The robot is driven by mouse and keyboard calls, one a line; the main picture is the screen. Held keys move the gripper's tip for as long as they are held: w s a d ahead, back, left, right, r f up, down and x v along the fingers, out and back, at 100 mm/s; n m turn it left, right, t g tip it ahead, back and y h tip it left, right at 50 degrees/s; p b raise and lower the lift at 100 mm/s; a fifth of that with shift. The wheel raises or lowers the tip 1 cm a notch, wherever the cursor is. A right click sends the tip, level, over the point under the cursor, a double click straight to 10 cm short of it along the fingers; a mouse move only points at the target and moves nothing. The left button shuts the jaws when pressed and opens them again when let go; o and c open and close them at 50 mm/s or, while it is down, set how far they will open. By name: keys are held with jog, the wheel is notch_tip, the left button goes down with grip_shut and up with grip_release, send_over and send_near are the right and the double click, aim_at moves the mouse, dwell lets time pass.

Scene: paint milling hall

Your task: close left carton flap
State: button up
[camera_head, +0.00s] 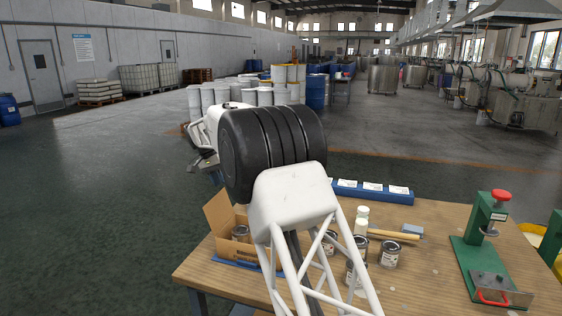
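An open brown cardboard carton (221,244) stands at the left end of the wooden workbench. One flap (218,212) stands up at its left side. A metal can (240,233) sits inside the carton. The carton's right side is hidden behind my arm. My gripper (204,160) is above and behind the carton, left of the black cylinder of my arm, and does not touch the flap. It is small and partly covered, so its opening cannot be made out.
Several cans (389,254), white-capped bottles (361,222) and a wooden-handled tool (395,234) are on the workbench (430,285). A blue tray (370,192) lies at the back edge. A green press (487,240) stands at the right. The floor left of the bench is clear.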

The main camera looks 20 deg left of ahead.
jog(key=s+d+r, duration=0.1)
jog(key=d+r, duration=0.2)
jog(key=d, duration=0.5)
jog(key=d+r+y, duration=0.1)
jog(key=d+r, duration=0.3)
jog(key=d, duration=0.4)
jog(key=s+d+r, duration=0.1)
jog(key=d+r, duration=0.3)
jog(key=d, duration=0.4)
jog(key=shift+s, duration=0.3)
jog(key=shift+r, duration=0.1)
jog(key=a+f+t, duration=0.1)
jog(key=a+f, duration=0.3)
jog(key=a, duration=0.5)
jog(key=a+f+t, duration=0.2)
jog(key=a+f, duration=0.3)
jog(key=a, duration=0.5)
jog(key=a+f+t, duration=0.1)
jog(key=a+f, duration=0.3)
jog(key=a, duration=0.5)
jog(key=shift+s+a+f+n+t, duration=0.2)
jog(key=shift+s+f+n+t, duration=0.1)
jog(key=shift+f, duration=0.15)
